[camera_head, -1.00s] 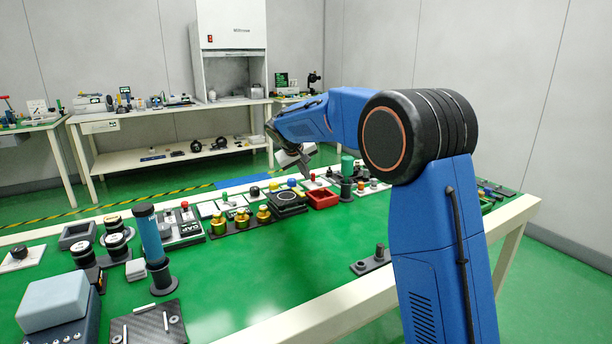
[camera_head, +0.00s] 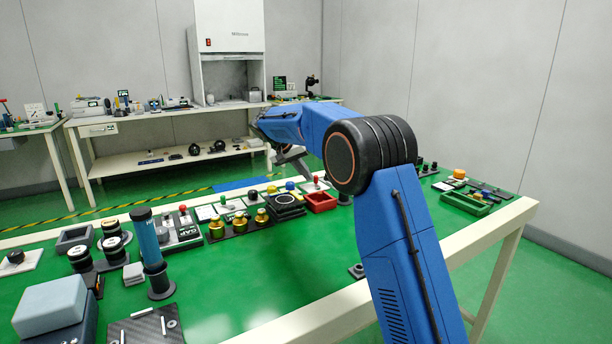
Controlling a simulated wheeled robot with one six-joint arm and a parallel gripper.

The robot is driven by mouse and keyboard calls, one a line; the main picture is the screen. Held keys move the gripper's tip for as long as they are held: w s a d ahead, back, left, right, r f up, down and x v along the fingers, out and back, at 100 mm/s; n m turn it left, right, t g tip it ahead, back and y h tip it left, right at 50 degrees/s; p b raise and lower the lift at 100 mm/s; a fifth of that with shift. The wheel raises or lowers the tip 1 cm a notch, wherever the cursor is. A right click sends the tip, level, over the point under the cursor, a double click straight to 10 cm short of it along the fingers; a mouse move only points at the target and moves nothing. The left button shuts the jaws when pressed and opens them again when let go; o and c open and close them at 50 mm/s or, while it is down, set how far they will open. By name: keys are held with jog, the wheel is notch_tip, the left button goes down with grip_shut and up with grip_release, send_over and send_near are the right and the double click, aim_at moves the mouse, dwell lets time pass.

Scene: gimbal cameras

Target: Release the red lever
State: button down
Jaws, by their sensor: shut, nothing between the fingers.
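A small upright red lever (camera_head: 316,180) stands on a pale plate at the far edge of the green table, behind a red tray. My gripper (camera_head: 307,174) is just above and left of the lever, pointing down to the right. It is shut and empty. The picture is too small to tell whether its fingertips touch the lever. Another red knob (camera_head: 183,208) stands on a grey box further left.
The red tray (camera_head: 321,202), a dark square block (camera_head: 286,203) and brass knobs (camera_head: 238,221) stand in front and to the left. A blue cylinder (camera_head: 148,240) rises near the left. The table's front middle is clear.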

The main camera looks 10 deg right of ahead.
jog(key=shift+s+d, duration=0.1)
jog(key=shift+s, duration=0.6)
